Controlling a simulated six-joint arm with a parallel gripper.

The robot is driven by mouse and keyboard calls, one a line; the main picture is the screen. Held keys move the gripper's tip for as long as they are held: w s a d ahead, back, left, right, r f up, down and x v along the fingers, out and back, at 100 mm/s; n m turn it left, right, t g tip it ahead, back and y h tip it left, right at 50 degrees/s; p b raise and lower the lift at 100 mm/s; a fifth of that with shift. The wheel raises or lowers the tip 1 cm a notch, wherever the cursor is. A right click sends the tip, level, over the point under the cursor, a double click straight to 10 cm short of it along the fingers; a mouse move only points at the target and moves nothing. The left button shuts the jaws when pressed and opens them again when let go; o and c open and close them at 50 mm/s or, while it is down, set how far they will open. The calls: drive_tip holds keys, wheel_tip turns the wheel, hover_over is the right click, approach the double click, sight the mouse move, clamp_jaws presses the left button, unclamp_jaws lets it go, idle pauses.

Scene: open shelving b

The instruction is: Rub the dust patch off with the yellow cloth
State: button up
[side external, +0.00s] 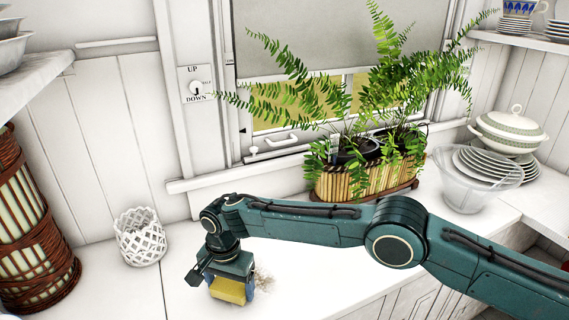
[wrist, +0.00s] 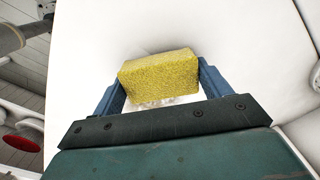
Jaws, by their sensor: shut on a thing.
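My gripper (wrist: 160,85) is shut on the yellow cloth (wrist: 158,75), which looks like a thick, block-shaped pad. In the side external view the cloth (side external: 228,291) hangs below my gripper (side external: 232,280), at or just above the white counter (side external: 325,275); I cannot tell whether it touches. The dust patch (side external: 264,281) is a brownish smudge on the counter, just right of the cloth. Part of it may be hidden behind my gripper. In the wrist view, a faint greyish speckle shows at the near edge of the cloth.
A white lattice pot (side external: 140,238) stands left of my gripper, with a tall wicker basket (side external: 35,230) farther left. A fern planter (side external: 365,182) stands behind my arm. A glass bowl (side external: 472,180) and stacked plates (side external: 497,163) are at the right. The counter beneath my arm is clear.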

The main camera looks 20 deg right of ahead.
sight(278, 281)
drive_tip(key=shift+f, duration=0.4)
idle(0.3)
drive_tip(key=shift+d, duration=1.85)
drive_tip(key=shift+d, duration=0.9)
drive_tip(key=shift+d+f, duration=0.15)
drive_tip(key=shift+d, duration=0.4)
drive_tip(key=shift+d+f, duration=0.15)
drive_tip(key=shift+d, duration=0.35)
drive_tip(key=shift+d, duration=0.1)
drive_tip(key=shift+s+d, duration=0.1)
drive_tip(key=shift+d, duration=1.7)
